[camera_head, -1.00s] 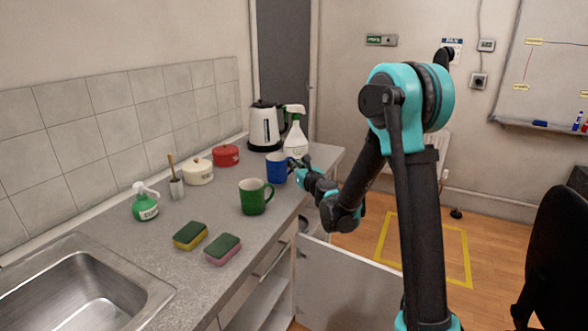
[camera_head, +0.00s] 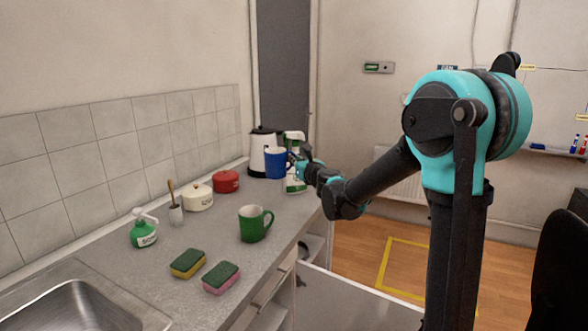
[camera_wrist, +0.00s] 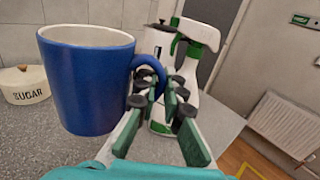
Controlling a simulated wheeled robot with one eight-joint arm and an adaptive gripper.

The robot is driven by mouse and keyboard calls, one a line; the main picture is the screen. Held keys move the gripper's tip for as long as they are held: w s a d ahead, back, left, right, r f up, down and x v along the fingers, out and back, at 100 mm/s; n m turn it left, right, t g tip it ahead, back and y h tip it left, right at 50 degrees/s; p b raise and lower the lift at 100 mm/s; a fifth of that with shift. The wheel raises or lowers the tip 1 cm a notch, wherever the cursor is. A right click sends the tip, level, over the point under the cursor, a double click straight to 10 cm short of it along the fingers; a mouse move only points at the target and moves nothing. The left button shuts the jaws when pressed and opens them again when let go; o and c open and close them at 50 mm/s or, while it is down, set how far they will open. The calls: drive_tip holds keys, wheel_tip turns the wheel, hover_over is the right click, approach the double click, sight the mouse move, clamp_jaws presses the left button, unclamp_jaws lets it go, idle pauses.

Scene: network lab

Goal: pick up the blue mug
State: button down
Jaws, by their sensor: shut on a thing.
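The blue mug (camera_head: 275,163) is held upright above the far part of the counter, in front of the kettle. My gripper (camera_head: 299,165) is at the mug's right side. In the wrist view the blue mug (camera_wrist: 92,85) fills the left, with its handle reaching between the fingertips of my gripper (camera_wrist: 157,92). The gripper is shut on the handle. The fingers partly hide the lower part of the handle.
A white kettle (camera_head: 258,150) and a spray bottle (camera_head: 292,180) stand close behind the mug. Red (camera_head: 226,181) and cream (camera_head: 198,197) pots, a green mug (camera_head: 251,223), a green soap bottle (camera_head: 143,232) and two sponges (camera_head: 188,263) stand nearer on the counter.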

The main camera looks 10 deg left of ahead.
drive_tip(key=shift+r, duration=2.5)
